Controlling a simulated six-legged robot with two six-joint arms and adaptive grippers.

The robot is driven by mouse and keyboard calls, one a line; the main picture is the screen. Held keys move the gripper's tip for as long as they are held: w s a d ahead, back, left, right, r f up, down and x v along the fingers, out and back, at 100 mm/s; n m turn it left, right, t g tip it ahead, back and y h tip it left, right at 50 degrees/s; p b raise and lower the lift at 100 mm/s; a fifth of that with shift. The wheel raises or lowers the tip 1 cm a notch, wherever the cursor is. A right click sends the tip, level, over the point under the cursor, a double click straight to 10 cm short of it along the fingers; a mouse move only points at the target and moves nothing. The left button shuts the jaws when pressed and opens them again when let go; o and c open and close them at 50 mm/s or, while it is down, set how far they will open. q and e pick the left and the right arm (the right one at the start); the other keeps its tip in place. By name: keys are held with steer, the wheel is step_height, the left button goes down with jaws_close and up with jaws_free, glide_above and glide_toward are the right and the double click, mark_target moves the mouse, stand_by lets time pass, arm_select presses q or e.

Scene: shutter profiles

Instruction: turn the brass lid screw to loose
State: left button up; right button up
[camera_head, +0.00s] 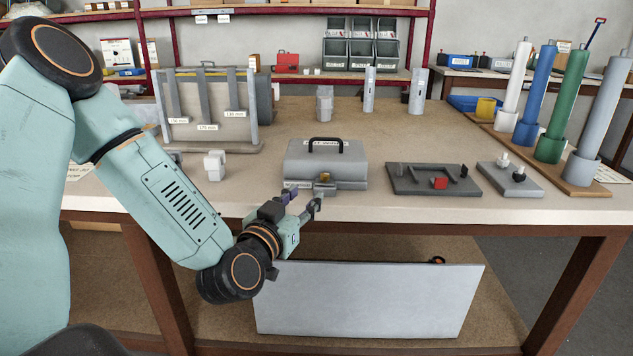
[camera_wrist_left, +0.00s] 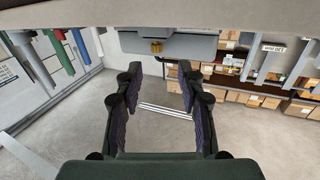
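A grey metal box (camera_head: 300,168) with a black handle (camera_head: 325,143) on its lid stands near the table's front edge. The small brass lid screw (camera_head: 324,177) is on its front face. In the left wrist view the screw (camera_wrist_left: 156,46) shows beyond the fingertips, on the grey box (camera_wrist_left: 190,46), about midway between the fingers. My left gripper (camera_head: 303,199) is just in front of the box at the table edge; its fingers are apart and empty, also in the wrist view (camera_wrist_left: 157,78). The screw's turned position is too small to tell. My right gripper is not in view.
Right of the box lie a dark plate (camera_head: 410,181) with a red block and a grey plate (camera_head: 508,179) with small knobs. Several coloured tubes (camera_head: 570,100) stand at the far right. A rack (camera_head: 212,140) of hanging profiles stands behind left. A grey panel (camera_head: 370,300) is below the tabletop.

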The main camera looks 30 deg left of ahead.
mark_target(324, 177)
arm_select(q)
steer(key=w, duration=0.2)
steer(key=w+b, duration=0.1)
steer(key=w, duration=0.1)
steer(key=w+b, duration=0.1)
steer(key=w, duration=0.2)
steer(key=shift+w+a+r, duration=0.1)
steer(key=shift+a, duration=0.3)
steer(key=shift+w+d+r+b, duration=0.15)
steer(key=shift+w+d+b, duration=0.05)
steer(key=shift+w+b, duration=0.2)
steer(key=shift+a, duration=0.35)
steer(key=shift+d, duration=0.25)
steer(key=c, duration=0.4)
steer(key=shift+a, duration=0.1)
jaws_close()
